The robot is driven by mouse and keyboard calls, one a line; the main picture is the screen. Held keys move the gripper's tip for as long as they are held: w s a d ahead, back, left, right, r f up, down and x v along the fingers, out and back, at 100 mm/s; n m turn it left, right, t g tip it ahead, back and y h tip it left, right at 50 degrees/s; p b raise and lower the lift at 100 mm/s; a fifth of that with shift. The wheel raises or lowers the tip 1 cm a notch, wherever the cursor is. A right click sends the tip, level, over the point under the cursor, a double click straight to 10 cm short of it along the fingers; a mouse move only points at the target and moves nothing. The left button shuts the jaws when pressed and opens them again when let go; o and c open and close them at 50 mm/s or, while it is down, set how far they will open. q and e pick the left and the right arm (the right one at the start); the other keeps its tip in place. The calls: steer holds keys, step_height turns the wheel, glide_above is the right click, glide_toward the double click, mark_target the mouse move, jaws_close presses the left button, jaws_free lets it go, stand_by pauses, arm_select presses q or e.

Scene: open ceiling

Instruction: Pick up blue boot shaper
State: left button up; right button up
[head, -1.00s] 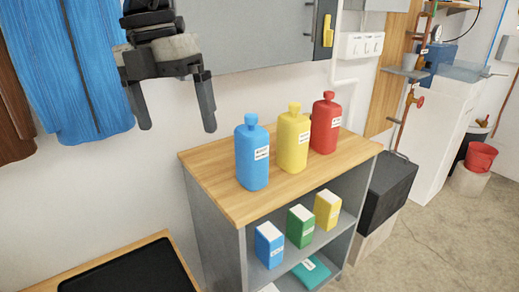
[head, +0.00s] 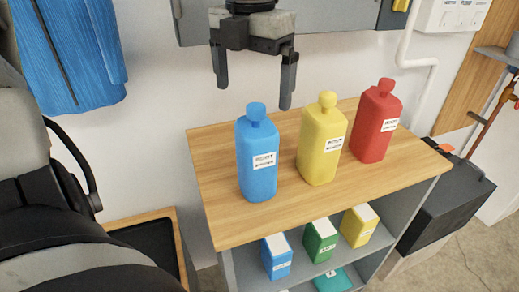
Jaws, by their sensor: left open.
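The blue boot shaper (head: 257,160) is a blue bottle-shaped object with a round knob on top and a white label. It stands upright on the wooden top of a shelf unit (head: 218,205), at the left of a row of three. My left gripper (head: 254,94) is open and empty, pointing down. In the picture it shows just above the blue shaper's knob, with a finger on either side and apart from it. How far behind or in front of the knob it is, I cannot tell. My right gripper is not in view.
A yellow shaper (head: 321,146) stands close to the right of the blue one, and a red shaper (head: 374,125) beyond it. Small blue (head: 276,257), green (head: 320,240) and yellow (head: 358,226) boxes stand on the shelf below. A black tray (head: 157,243) lies at lower left.

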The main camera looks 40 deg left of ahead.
mark_target(252, 106)
arm_select(q)
step_height(252, 106, down, 4)
steer(key=shift+f, duration=0.1)
steer(key=shift+w+d+f, duration=0.1)
steer(key=shift+w+f, duration=0.05)
steer(key=shift+f, duration=1.25)
steer(key=shift+w+d+f, duration=0.1)
steer(key=shift+w+f, duration=0.05)
steer(key=shift+f, duration=1.25)
steer(key=c, duration=1.2)
steer(key=shift+o, duration=0.2)
steer(key=shift+r, duration=0.15)
